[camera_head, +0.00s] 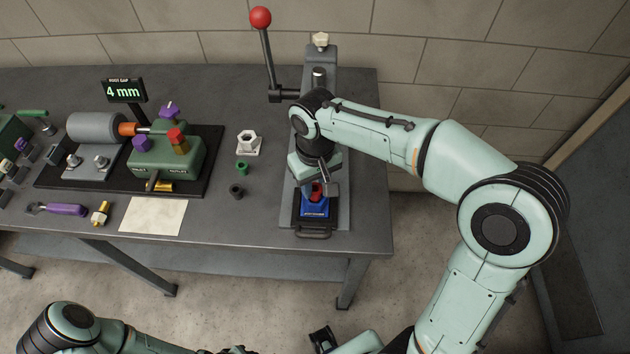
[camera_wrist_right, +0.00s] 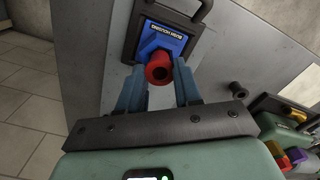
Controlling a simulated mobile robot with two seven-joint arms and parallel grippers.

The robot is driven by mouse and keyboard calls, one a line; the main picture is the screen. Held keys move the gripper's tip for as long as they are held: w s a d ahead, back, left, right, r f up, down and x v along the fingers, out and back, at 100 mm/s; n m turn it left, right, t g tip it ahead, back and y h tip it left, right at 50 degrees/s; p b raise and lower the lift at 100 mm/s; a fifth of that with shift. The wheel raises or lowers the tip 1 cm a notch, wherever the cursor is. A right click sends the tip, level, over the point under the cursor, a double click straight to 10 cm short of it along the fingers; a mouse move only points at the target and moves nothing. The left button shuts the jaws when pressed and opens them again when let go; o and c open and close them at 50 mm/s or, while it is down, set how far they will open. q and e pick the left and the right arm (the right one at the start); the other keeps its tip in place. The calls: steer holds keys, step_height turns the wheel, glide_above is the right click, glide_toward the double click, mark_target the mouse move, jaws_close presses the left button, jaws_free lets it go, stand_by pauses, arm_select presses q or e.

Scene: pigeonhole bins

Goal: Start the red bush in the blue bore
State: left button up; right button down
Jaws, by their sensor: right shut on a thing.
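The red bush (camera_head: 317,190) is a short hollow cylinder; it also shows in the right wrist view (camera_wrist_right: 158,70). My right gripper (camera_wrist_right: 158,88) is shut on it, one finger on each side. In the head view my right gripper (camera_head: 320,184) is over the blue housing (camera_head: 314,210), which sits in a black holder at the press foot. In the right wrist view the bush overlaps the near part of the blue housing (camera_wrist_right: 175,42). The bore is hidden behind the bush, so I cannot tell whether the bush has entered it. My left gripper is out of view.
The grey press with a red-knobbed lever (camera_head: 260,17) stands around the work spot. A green bush (camera_head: 242,167), a dark bush (camera_head: 236,190) and a white nut-shaped piece (camera_head: 248,143) stand to its left. A green fixture (camera_head: 165,160) is further left. Bare bench lies in front of the bushes.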

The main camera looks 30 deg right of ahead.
mark_target(315, 189)
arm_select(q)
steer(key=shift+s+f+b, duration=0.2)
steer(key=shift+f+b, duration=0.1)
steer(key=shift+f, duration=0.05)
arm_select(e)
steer(key=shift+f, duration=0.5)
steer(key=c, duration=0.7)
jaws_free()
steer(key=shift+r+p, duration=1.7)
steer(key=shift+r, duration=0.9)
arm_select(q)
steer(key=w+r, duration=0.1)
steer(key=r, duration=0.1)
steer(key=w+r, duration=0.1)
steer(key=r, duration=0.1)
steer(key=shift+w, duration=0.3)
arm_select(e)
steer(key=shift+f, duration=0.1)
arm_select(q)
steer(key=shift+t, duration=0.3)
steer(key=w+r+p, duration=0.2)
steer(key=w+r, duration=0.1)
arm_select(e)
step_height(315, 189, up, 13)
steer(key=shift+r, duration=0.2)
